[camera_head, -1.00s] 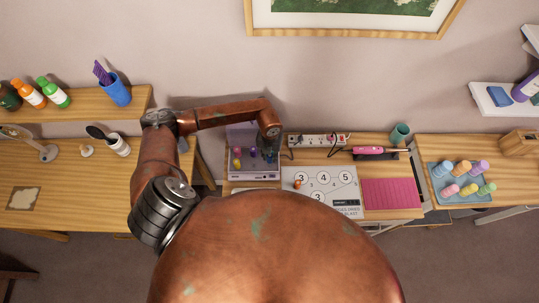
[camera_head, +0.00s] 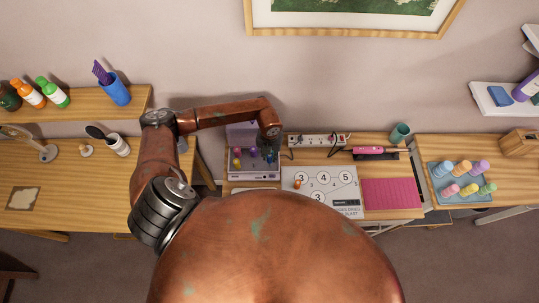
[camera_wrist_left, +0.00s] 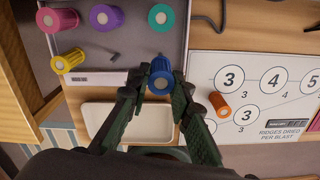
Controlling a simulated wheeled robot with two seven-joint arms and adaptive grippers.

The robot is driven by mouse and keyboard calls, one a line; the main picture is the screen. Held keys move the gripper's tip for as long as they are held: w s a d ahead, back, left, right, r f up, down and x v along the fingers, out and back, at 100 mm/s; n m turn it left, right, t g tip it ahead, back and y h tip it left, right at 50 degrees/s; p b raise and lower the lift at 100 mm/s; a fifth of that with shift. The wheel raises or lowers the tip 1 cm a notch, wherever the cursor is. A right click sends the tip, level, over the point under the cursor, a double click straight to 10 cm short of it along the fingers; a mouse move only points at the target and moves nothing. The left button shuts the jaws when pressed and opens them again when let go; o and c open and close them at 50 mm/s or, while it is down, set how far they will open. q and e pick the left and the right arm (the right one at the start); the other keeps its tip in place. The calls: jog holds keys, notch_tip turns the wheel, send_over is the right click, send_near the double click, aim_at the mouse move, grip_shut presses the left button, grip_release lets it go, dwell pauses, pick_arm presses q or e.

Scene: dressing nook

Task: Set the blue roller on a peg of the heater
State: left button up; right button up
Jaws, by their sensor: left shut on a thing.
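The heater is a grey open box (camera_head: 262,175) on the middle table, below my left arm. In the left wrist view its tray (camera_wrist_left: 97,44) holds a pink roller (camera_wrist_left: 58,19), a purple roller (camera_wrist_left: 105,17), a green roller (camera_wrist_left: 161,17) and a yellow roller (camera_wrist_left: 68,61). A short thin dark peg (camera_wrist_left: 114,57) stands bare between the yellow roller and my gripper. My left gripper (camera_wrist_left: 160,75) is shut on the blue roller (camera_wrist_left: 160,84), near the heater's front edge. In the head view the left gripper (camera_head: 271,154) is small and partly hidden. My right gripper is not in view.
A white dish (camera_wrist_left: 150,122) lies in front of the heater. A numbered sheet (camera_head: 321,190) with an orange piece (camera_wrist_left: 220,105) lies to the right. Behind stand a power strip (camera_head: 315,140) and a pink styling tool (camera_head: 368,150). A blue tray (camera_head: 462,197) holds several more rollers.

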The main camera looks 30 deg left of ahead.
aim_at(270, 161)
pick_arm(q)
jog(key=shift+f+b, duration=2.2)
jog(key=shift+f, duration=0.7)
jog(key=o, duration=1)
jog(key=shift+o, duration=0.2)
jog(key=shift+r, duration=0.4)
notch_tip(270, 161, up, 11)
jog(key=shift+r, duration=0.2)
